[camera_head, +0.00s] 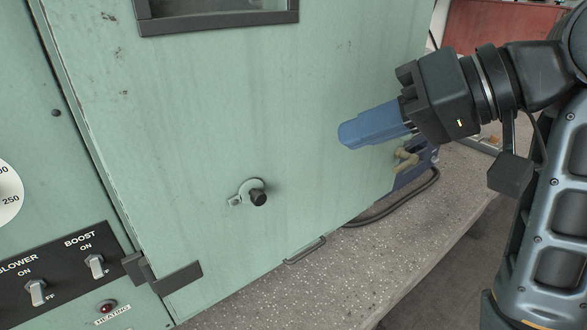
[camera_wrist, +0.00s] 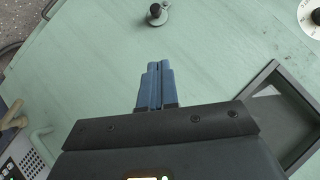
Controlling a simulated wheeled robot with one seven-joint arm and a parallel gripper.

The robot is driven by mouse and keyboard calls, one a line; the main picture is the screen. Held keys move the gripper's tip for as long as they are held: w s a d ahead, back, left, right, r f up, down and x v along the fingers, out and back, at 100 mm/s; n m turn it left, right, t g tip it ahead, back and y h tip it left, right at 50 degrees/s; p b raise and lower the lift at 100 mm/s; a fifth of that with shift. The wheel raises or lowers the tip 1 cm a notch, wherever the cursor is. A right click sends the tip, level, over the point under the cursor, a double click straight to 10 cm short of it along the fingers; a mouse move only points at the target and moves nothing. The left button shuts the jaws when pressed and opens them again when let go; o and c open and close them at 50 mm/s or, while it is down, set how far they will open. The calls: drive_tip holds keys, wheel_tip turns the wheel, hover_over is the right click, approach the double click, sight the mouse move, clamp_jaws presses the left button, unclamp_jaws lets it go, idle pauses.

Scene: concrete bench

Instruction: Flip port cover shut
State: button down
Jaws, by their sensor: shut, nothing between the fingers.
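The port cover, a small metal plate with a lug (camera_head: 244,189), sits on the pale green door (camera_head: 200,110) below its window. A black knob (camera_head: 258,198) stands out from it. I cannot tell how far the cover lies over a port. In the wrist view the knob (camera_wrist: 156,11) shows near the top edge, beyond my fingertips. My gripper (camera_head: 347,136) has blue fingers that are shut and empty. It is up and right of the cover in the head view, apart from it. The shut fingers also show in the wrist view (camera_wrist: 156,67).
A switch panel (camera_head: 60,266) with BLOWER and BOOST switches and a dial (camera_head: 8,192) are at left. A black hinge or latch (camera_head: 165,275) is at the door's lower left. A tan-handled latch (camera_head: 405,158) is at its right edge. The speckled bench (camera_head: 330,275) lies below, with a dark cable.

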approach(255, 189)
drive_tip(key=w+a, duration=0.2)
drive_tip(key=w, duration=0.1)
drive_tip(key=shift+s+a+f, duration=0.35)
drive_tip(key=shift+a+f, duration=0.1)
drive_tip(key=shift+f, duration=0.3)
drive_tip(key=shift+s+a+f, duration=0.2)
drive_tip(key=shift+a+f, duration=0.2)
drive_tip(key=shift+f, duration=0.2)
